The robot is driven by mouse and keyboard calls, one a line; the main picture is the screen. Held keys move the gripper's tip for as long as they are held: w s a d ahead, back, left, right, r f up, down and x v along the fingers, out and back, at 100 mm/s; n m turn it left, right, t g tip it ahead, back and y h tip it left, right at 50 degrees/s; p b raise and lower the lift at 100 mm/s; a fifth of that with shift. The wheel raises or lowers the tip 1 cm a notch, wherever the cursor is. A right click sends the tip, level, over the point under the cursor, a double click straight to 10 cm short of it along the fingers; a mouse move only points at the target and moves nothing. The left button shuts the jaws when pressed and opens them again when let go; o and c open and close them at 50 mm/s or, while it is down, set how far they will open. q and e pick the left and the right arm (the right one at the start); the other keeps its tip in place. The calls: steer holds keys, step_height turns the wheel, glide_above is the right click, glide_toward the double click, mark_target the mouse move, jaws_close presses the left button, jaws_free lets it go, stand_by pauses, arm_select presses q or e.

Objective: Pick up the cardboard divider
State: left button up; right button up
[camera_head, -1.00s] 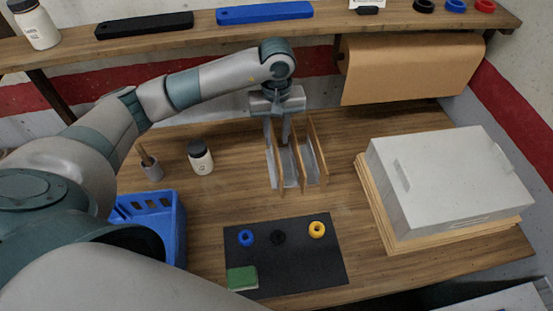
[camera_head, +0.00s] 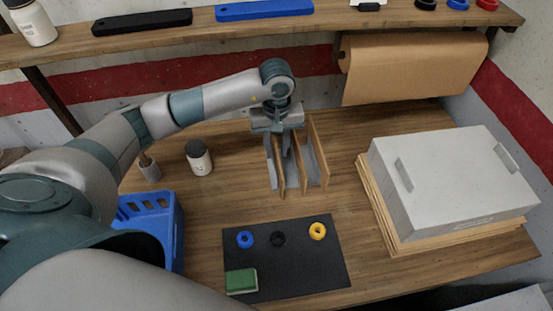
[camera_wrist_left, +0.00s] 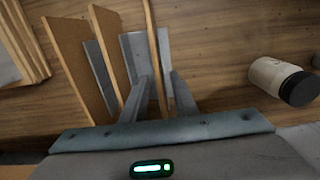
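A grey metal rack (camera_head: 271,172) on the table holds upright brown cardboard dividers, with the leftmost divider (camera_head: 279,176), the middle one (camera_head: 302,172) and the right one (camera_head: 318,148) in the head view. My left gripper (camera_head: 284,150) points down into the rack from above. In the left wrist view, the two fingers of my left gripper (camera_wrist_left: 162,84) stand on either side of one divider (camera_wrist_left: 152,40); a small gap seems to show beside it. The other two dividers (camera_wrist_left: 72,58) (camera_wrist_left: 108,48) stand to its left there. My right gripper is not in view.
Left of the rack are a dark-lidded jar (camera_head: 199,160), a small cup (camera_head: 150,170) and a blue crate (camera_head: 174,215). A black mat (camera_head: 300,270) with rings and a green sponge lies in front. A large grey box (camera_head: 440,175) stands right; a paper roll (camera_head: 410,70) hangs behind.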

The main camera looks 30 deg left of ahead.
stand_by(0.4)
arm_select(q)
jaws_close()
steer(key=shift+r+b, duration=0.35)
steer(key=shift+r, duration=0.15)
step_height(320, 180, up, 8)
steer(key=b, duration=0.3)
steer(key=shift+r+b, duration=0.3)
steer(key=shift+r, duration=0.2)
